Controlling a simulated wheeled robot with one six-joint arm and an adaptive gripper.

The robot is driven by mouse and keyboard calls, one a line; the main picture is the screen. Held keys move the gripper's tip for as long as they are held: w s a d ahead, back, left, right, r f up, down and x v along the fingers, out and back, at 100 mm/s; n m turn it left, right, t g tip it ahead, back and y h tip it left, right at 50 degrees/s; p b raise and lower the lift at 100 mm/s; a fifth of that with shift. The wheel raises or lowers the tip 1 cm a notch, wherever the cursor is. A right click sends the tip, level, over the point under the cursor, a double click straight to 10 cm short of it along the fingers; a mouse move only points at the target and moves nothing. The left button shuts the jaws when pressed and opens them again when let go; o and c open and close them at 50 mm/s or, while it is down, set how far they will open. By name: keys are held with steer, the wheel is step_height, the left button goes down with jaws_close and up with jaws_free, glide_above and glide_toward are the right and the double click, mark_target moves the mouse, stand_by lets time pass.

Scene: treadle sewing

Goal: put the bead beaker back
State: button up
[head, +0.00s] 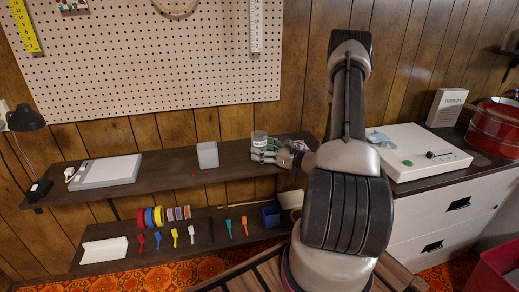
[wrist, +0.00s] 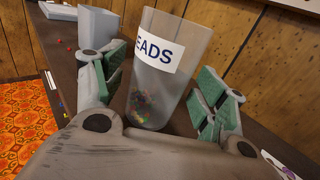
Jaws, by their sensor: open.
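The bead beaker (wrist: 150,98) is a clear, frosted cup with a white label ending in "EADS" and coloured beads in its bottom. It stands upright on the upper shelf. In the head view the beaker (head: 259,139) shows behind and above my fingers. My gripper (wrist: 162,70) is open, with one green-padded finger on each side of the beaker. A gap shows at the right finger; I cannot tell whether the left finger touches. In the head view my gripper (head: 268,154) is low over the shelf's right part.
On the upper shelf (head: 150,182) stand a pale square container (head: 207,155) and a grey-white flat device (head: 106,171). Small red beads (wrist: 68,46) lie loose on the shelf. The lower shelf holds tape rolls, several coloured tools and a blue bin (head: 271,216). A pegboard (head: 150,60) hangs behind.

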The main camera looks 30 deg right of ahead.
steer(key=v, duration=1)
steer(key=s+a+r+n+g+y, duration=0.1)
steer(key=s+a+r+n+g, duration=0.55)
steer(key=a+r+n, duration=0.2)
steer(key=s+a+r+n+g+y, duration=0.1)
steer(key=s+a+r+n+g, duration=0.4)
steer(key=a+r+n+g, duration=0.3)
steer(key=s+d+r+n+t+h, duration=0.3)
steer(key=s+r+n+h, duration=0.6)
steer(key=n, duration=0.4)
steer(key=shift+s+d+r+n+h, duration=0.3)
steer(key=shift+r+h, duration=0.25)
steer(key=shift+h, duration=0.35)
